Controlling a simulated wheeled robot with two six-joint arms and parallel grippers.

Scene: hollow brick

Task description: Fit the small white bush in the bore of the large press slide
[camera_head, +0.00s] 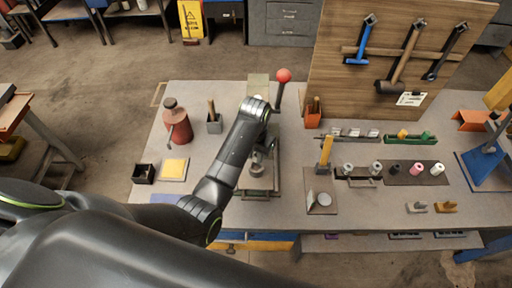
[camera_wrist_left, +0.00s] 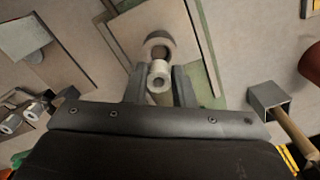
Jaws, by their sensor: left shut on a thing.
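In the left wrist view, my left gripper (camera_wrist_left: 161,78) is shut on the small white bush (camera_wrist_left: 160,70), a pale short cylinder with a hole in its end. Just beyond the bush is a larger pale round part with a dark bore, which looks like the large press slide (camera_wrist_left: 158,40). The bush overlaps the near edge of this part in the picture; I cannot tell whether they touch. In the head view, my left arm covers much of the press (camera_head: 258,189), and the bush cannot be made out there. My right gripper is not in view.
The press lever with a red ball (camera_head: 283,75) rises beside my left wrist. A red oil can (camera_head: 177,121) and grey holder (camera_head: 213,122) stand to the left. Several bushes, including a pink one (camera_head: 415,169), stand on the right.

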